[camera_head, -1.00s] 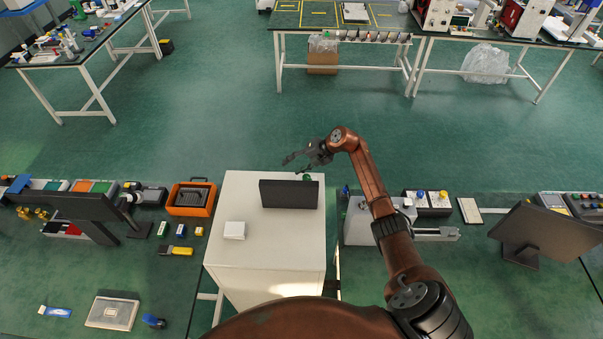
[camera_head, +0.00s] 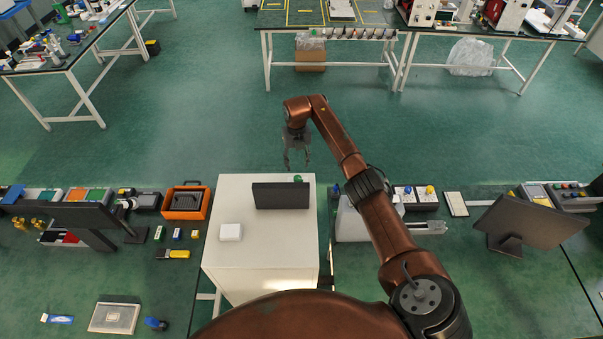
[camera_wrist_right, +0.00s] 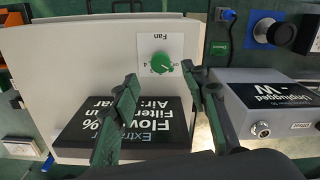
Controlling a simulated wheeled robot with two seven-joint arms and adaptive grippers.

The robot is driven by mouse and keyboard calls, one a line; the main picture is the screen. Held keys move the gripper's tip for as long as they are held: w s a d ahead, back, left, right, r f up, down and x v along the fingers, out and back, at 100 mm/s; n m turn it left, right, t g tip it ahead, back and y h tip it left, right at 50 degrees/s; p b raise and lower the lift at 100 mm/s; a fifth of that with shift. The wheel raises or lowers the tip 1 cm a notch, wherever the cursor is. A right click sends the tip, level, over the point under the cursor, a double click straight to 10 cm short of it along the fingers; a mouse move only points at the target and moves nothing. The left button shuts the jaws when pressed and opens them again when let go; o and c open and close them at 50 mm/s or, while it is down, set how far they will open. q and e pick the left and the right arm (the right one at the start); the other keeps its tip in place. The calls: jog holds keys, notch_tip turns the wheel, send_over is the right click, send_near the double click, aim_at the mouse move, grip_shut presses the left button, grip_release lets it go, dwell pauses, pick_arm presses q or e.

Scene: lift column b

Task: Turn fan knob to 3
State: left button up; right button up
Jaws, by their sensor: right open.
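The green fan knob (camera_wrist_right: 162,63) sits on a white label plate marked "Fan" in the right wrist view. In the head view a bit of green (camera_head: 298,179) shows just behind the black display (camera_head: 281,196) on the white cabinet (camera_head: 260,250). My right gripper (camera_head: 299,165) points down beyond the cabinet's far edge, fingers apart. In the wrist view my right gripper (camera_wrist_right: 160,75) is open and empty, with the knob seen between its fingertips and apart from them. The display's lettering (camera_wrist_right: 130,125) shows upside down there. My left gripper is not in view.
A grey "Unplugged" box (camera_wrist_right: 270,100) lies right of the fingers in the wrist view. A white box (camera_head: 231,232) stands on the cabinet. An orange case (camera_head: 187,202) is to the left, a dark monitor (camera_head: 528,225) to the right. Floor beyond the cabinet is clear.

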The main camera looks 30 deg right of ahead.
aim_at(297, 177)
notch_tip(297, 177, down, 7)
jog(key=shift+f+p, duration=0.2)
jog(key=shift+p, duration=0.45)
jog(key=shift+c, duration=0.7)
grip_shut()
